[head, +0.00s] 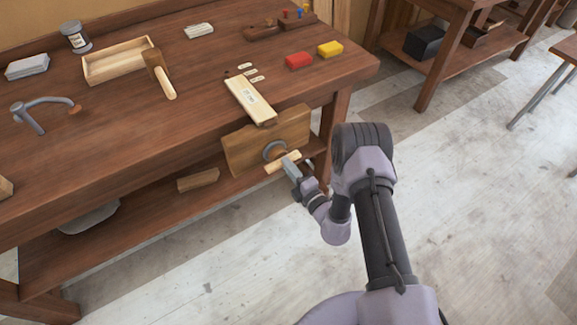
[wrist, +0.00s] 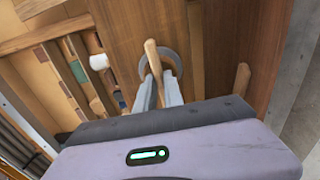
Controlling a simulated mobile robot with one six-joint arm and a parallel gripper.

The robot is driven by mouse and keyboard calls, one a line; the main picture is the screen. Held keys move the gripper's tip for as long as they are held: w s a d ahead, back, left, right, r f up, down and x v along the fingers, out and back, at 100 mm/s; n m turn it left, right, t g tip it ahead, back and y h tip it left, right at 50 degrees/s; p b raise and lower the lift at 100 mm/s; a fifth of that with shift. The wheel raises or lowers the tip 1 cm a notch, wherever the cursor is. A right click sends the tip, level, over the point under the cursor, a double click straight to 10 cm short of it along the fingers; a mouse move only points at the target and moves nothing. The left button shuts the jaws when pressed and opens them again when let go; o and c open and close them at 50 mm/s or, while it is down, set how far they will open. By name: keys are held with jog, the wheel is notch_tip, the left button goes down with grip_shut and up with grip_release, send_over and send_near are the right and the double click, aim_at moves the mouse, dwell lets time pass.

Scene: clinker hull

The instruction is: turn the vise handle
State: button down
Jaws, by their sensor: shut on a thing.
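The vise's wide wooden front jaw (head: 240,152) is on the front of the workbench, near its right end. A round grey metal hub (head: 268,149) sits on its face and also shows in the wrist view (wrist: 172,60). The vise handle (head: 276,166) is a pale wooden bar crossing in front of the hub, tilted in the head view. It also shows in the wrist view (wrist: 151,52), running in between the fingers. My gripper (head: 290,163) is shut on the handle; its two grey fingers (wrist: 158,80) flank the bar. The fingers hide part of it.
The workbench top (head: 130,120) carries a wooden tray (head: 118,65), a mallet (head: 160,75), a pale board (head: 250,100), a red block (head: 299,61) and a yellow block (head: 330,49). A wood block (head: 198,180) lies below. Floor (head: 480,200) to the right is clear.

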jog(key=shift+s+f, duration=0.1)
jog(key=shift+f, duration=0.05)
dwell(0.3)
jog(key=c, duration=1.5)
grip_release()
jog(key=shift+o, duration=0.2)
jog(key=p+v, duration=0.4)
jog(key=v, duration=1.3)
jog(key=shift+s+d, duration=0.2)
